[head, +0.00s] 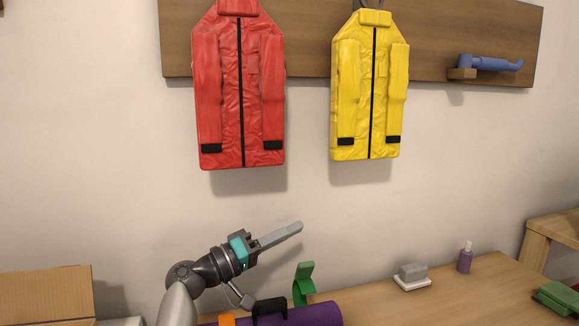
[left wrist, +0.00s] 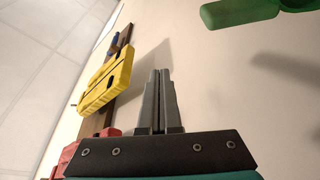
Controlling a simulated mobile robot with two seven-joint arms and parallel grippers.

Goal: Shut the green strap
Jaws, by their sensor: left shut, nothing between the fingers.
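The green strap (head: 303,283) stands up from the purple roll (head: 320,313) at the bottom of the head view, its upper end bent over and loose. Part of the green strap (left wrist: 240,12) also shows at the top right of the left wrist view. My left gripper (head: 298,227) is shut and empty, above the roll and higher than the strap, apart from it. Its closed fingers (left wrist: 160,75) point up in the left wrist view. The lower part of the roll is cut off by the picture's edge. My right gripper is not in view.
A black strap (head: 268,307) and an orange strap (head: 227,320) are also on the roll. A soap dish (head: 412,278) and a purple bottle (head: 466,258) stand to the right on the wooden top (head: 450,298). Red (head: 225,100) and yellow (head: 365,90) jackets hang above. A cardboard box (head: 45,297) is left.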

